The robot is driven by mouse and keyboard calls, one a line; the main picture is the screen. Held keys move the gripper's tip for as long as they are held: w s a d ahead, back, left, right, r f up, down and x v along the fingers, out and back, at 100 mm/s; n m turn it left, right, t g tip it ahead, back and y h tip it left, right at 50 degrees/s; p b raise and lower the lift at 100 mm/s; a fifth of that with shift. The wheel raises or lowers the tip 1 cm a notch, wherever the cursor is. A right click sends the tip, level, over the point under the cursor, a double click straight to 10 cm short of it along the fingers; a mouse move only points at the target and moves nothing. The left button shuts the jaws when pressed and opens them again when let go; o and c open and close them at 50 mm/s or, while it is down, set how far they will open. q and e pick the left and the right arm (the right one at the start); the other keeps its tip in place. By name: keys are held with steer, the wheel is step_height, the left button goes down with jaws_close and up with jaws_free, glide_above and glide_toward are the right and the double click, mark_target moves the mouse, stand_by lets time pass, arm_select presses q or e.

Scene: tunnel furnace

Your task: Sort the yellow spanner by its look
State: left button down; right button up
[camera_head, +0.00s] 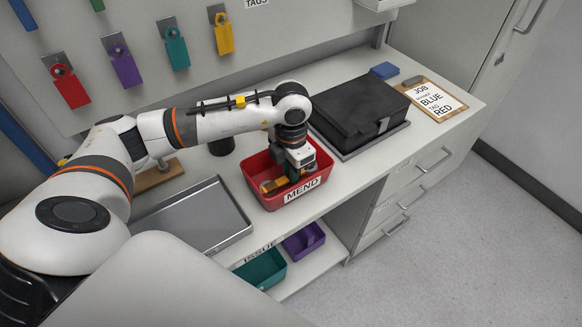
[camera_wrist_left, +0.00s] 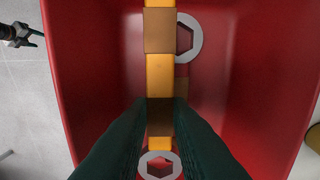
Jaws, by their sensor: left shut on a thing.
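My left gripper (camera_head: 294,172) reaches down inside the red bin labelled MEND (camera_head: 302,196). In the left wrist view its dark green fingers (camera_wrist_left: 160,102) are shut on the yellow spanner (camera_wrist_left: 160,72). The spanner's handle has brown patches, and a grey ring end (camera_wrist_left: 160,165) shows below the fingers. Its far end runs out of that view. Another grey ring (camera_wrist_left: 182,38) lies beside and partly under the handle; the fingers and handle hide what it belongs to. At the wrist view's left edge, what looks like my right gripper (camera_wrist_left: 36,36) has its fingers apart and empty.
A grey metal tray (camera_head: 196,222) lies left of the bin, and a black case (camera_head: 358,108) stands behind right. Green (camera_head: 262,268) and purple (camera_head: 304,241) bins sit on the shelf below. A clipboard (camera_head: 432,98) reads BLUE, RED. Coloured tags hang on the back board.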

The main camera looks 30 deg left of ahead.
arm_select(q)
steer(key=shift+f, duration=0.35)
steer(key=c, duration=1.3)
jaws_free()
steer(key=o, duration=0.5)
steer(key=shift+o, duration=0.2)
steer(key=shift+r, duration=0.2)
step_height(320, 180, up, 9)
steer(key=p, duration=0.5)
steer(key=shift+f, duration=0.15)
